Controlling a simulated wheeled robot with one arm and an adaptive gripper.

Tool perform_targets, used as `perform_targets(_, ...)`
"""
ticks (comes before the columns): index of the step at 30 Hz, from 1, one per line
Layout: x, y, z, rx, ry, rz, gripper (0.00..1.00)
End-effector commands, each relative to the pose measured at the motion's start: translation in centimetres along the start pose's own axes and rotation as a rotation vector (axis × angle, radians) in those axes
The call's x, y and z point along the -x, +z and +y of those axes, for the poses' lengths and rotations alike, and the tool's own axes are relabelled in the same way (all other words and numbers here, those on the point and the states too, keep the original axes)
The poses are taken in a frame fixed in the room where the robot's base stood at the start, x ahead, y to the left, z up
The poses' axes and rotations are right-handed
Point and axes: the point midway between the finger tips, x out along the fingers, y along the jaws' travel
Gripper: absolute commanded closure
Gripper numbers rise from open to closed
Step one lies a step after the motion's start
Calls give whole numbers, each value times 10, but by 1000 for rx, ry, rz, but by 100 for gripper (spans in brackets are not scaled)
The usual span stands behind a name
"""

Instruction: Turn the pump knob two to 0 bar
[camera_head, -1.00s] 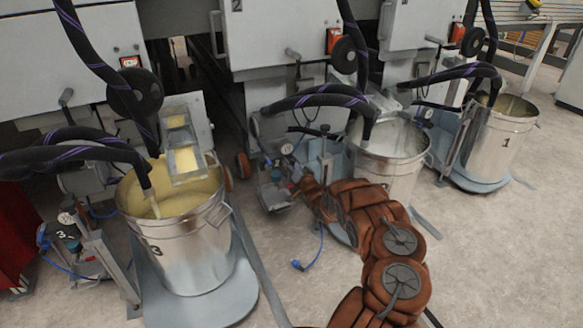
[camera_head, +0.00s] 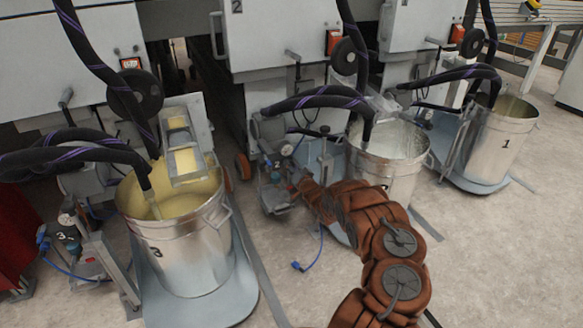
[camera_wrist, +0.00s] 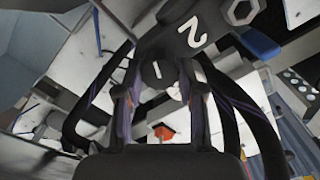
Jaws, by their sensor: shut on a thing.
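Pump two's unit (camera_head: 272,190) stands on the floor left of the middle drum in the head view, with a small round gauge (camera_head: 287,150) on top. In the wrist view a dark block with a white 2 (camera_wrist: 195,33) is close. Below it, a dark round knob with a white line (camera_wrist: 157,70) sits between my fingers. My gripper (camera_wrist: 158,84) is shut on this knob. In the head view my jacketed arm reaches to the unit, and the fingers are too small to make out. The gauge reading cannot be read.
Metal drum 3 (camera_head: 185,240) with yellowish contents stands at the left, the middle drum (camera_head: 392,165) behind my arm, and drum 1 (camera_head: 495,140) at the right. Black hoses (camera_head: 320,96) hang above. A blue hose end (camera_head: 297,265) lies on otherwise clear front floor.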

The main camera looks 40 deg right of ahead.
Motion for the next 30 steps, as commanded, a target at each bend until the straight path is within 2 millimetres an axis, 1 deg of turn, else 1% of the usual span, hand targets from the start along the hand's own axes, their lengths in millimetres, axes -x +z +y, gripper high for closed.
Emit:
perform_targets(11, 0, -1, -2, 71, 1, -2, 96)
perform_targets(30, 0, 1, -1, 380, 1, -2, 96)
